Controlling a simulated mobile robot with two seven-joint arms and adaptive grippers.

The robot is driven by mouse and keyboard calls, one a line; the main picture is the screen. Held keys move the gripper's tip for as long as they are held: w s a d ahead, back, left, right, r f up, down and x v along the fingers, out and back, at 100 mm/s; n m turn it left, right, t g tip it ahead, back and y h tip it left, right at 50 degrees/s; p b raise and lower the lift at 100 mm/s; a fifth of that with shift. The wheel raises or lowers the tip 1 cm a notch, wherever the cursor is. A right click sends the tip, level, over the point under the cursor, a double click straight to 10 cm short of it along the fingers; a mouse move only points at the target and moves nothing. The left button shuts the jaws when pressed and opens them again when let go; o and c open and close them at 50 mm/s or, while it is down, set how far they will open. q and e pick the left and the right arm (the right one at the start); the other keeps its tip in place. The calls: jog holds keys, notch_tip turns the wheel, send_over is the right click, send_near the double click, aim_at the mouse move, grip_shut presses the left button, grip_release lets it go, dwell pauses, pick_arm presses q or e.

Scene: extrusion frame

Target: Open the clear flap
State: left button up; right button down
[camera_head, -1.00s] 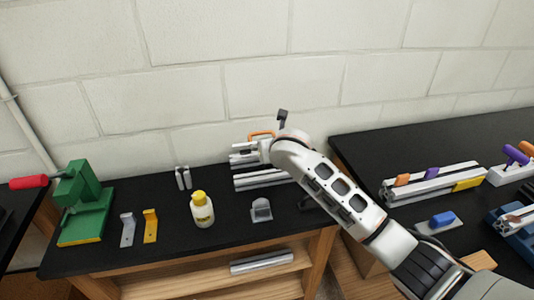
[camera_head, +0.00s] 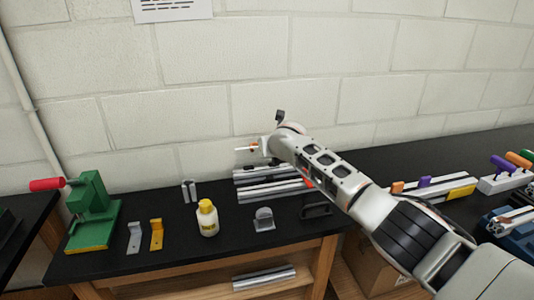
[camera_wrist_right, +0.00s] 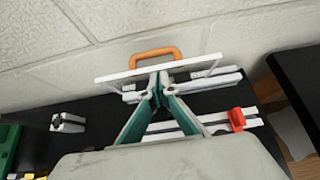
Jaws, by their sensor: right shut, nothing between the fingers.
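The clear flap shows in the right wrist view as a pale, thin edge (camera_wrist_right: 115,77) with an orange handle (camera_wrist_right: 155,55) on its far side. Its see-through sheet is hard to make out. My right gripper (camera_wrist_right: 160,78) has green fingers, shut and empty, with the tips at the flap's edge below the handle. I cannot tell whether they touch it. My left gripper is not in view.
A red clip (camera_wrist_right: 237,119) sits on an extrusion. A yellow-capped bottle (camera_head: 207,219), brackets (camera_head: 156,235) and a green press (camera_head: 93,212) stand left on the black bench. A brick wall (camera_head: 190,110) rises close behind. Another bench with parts lies right.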

jog(key=shift+r, duration=0.3)
dwell(0.4)
